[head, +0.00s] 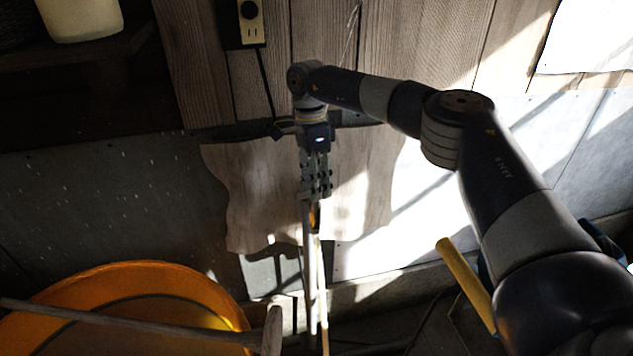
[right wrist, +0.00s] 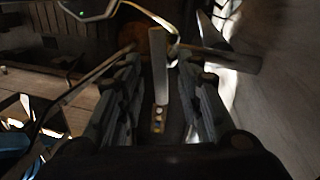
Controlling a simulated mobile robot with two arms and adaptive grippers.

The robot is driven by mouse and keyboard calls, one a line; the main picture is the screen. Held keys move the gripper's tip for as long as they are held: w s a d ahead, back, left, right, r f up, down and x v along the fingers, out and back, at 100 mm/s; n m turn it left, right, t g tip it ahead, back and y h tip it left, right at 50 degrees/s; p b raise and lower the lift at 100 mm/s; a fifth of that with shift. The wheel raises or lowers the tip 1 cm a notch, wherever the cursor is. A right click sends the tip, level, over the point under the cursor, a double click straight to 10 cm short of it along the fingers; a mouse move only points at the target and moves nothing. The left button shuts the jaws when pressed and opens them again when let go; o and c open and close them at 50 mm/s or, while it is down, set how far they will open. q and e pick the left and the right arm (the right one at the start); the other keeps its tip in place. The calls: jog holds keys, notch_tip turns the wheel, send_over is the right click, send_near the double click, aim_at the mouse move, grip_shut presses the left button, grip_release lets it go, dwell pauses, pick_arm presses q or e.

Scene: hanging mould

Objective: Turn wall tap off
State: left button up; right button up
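I cannot make out the wall tap for certain in either view; my right arm and gripper cover part of the wall. My right gripper (head: 316,192) points down in front of a pale sheet on the wall. In the right wrist view its two fingers (right wrist: 158,112) stand apart, with a pale upright bar (right wrist: 159,68) showing between or beyond them. I cannot tell whether they touch it. A small orange part (head: 315,218) shows just below the fingers in the head view. My left gripper is not in view.
Long wooden handles (head: 309,265) stand below the gripper. A large orange tub (head: 150,275) is at the lower left, with a wooden tool handle (head: 130,324) across it. A power outlet (head: 249,24) is on the plank wall. A yellow bar (head: 465,278) leans at the right.

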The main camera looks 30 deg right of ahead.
jog(key=shift+f, duration=0.4)
jog(key=shift+c, duration=0.5)
grip_shut()
jog(key=shift+s, duration=0.1)
jog(key=shift+m, duration=1.1)
